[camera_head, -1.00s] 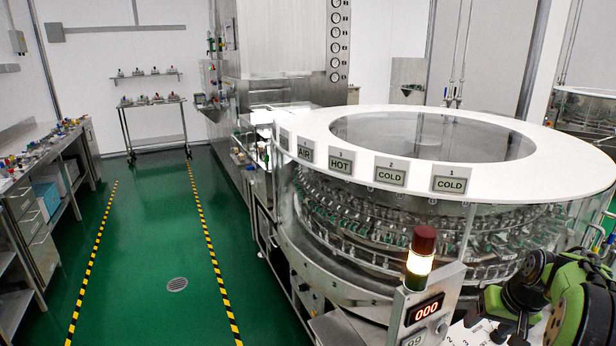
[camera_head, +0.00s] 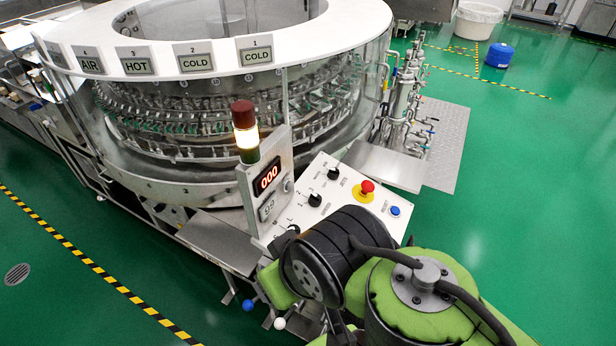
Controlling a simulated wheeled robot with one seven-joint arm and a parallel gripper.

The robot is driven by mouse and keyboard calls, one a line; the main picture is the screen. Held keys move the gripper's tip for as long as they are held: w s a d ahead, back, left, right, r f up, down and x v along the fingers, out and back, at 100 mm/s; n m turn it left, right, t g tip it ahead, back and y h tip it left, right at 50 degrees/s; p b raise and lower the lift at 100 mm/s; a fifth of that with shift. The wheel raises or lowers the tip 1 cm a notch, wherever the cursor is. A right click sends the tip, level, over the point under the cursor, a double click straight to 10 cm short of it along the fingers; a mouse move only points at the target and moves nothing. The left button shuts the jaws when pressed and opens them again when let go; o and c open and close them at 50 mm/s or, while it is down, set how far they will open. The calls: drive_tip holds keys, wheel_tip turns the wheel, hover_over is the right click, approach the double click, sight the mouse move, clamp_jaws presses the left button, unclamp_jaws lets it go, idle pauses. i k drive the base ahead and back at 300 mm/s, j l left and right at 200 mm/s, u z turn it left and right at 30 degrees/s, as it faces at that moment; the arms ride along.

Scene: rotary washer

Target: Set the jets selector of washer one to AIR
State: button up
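The rotary washer (camera_head: 240,170) fills the upper left, a round glass-sided machine with a white top ring. Its sloped white control panel (camera_head: 292,205) faces me. Black selector knobs sit on it, an upper one (camera_head: 333,173), a middle one (camera_head: 315,200) and a lower one (camera_head: 293,229) partly behind my arm. Their printed labels are too small to read surely, so I cannot tell which is the jets selector or where it points. My green and black arm (camera_head: 335,255) covers the panel's lower edge. My gripper is not visible.
A red emergency button (camera_head: 367,187) on a yellow base and a blue button (camera_head: 395,211) sit right of the knobs. A signal lamp (camera_head: 245,130) stands on the display post, reading 000. Valves and pipes (camera_head: 405,95) stand behind. Green floor is open at right.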

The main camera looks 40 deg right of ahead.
sight(333, 173)
drive_tip(key=z, duration=1.35)
